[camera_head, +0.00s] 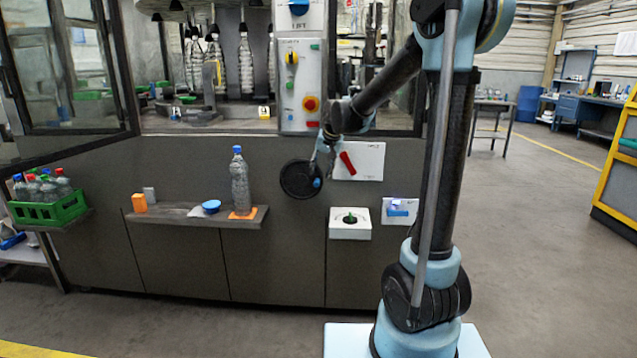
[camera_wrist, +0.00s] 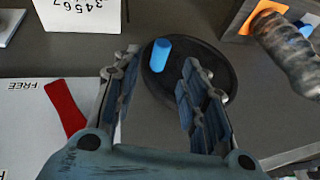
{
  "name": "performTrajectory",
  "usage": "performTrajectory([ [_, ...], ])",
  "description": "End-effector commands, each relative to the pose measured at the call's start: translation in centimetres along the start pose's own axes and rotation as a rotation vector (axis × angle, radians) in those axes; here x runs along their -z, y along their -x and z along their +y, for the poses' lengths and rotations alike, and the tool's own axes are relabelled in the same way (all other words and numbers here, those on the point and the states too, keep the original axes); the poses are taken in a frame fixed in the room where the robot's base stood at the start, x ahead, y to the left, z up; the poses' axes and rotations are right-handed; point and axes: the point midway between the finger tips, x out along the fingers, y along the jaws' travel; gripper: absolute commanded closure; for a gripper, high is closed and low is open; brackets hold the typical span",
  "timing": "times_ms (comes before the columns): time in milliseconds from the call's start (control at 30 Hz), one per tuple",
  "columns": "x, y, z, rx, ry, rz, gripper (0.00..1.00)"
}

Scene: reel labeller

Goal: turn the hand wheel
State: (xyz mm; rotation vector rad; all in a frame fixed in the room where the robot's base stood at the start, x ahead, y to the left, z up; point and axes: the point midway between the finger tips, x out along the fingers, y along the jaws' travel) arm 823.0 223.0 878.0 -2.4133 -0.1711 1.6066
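The hand wheel (camera_head: 301,179) is a black disc on the grey front panel of the machine, with a blue knob (camera_head: 317,183) near its right edge. In the wrist view the wheel (camera_wrist: 215,62) lies beyond my fingers, and its blue knob (camera_wrist: 160,57) shows between the fingertips. My gripper (camera_wrist: 160,60) is open, with a gap on both sides of the knob. I cannot tell whether the fingertips reach down around it. In the head view my gripper (camera_head: 321,164) is at the wheel's upper right, small and partly blended with the arm.
A red lever (camera_head: 347,163) on a white plate marked FREE sits right beside the wheel. A white dial box (camera_head: 350,232) is below right. A shelf (camera_head: 185,217) at left carries a bottle (camera_head: 240,185). A control panel (camera_head: 301,75) is above. Open floor lies at right.

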Motion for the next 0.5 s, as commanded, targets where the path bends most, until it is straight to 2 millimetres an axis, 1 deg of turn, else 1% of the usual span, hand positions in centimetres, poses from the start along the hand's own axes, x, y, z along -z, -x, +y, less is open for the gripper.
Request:
performTrajectory([
  [33,0.0,-0.8,0.0,0.000,0.000,0.000,0.61],
  [300,0.0,-4.3,-0.1,0.000,0.001,0.000,0.61],
  [500,0.0,-5.9,-0.1,0.000,0.001,0.000,0.61],
])
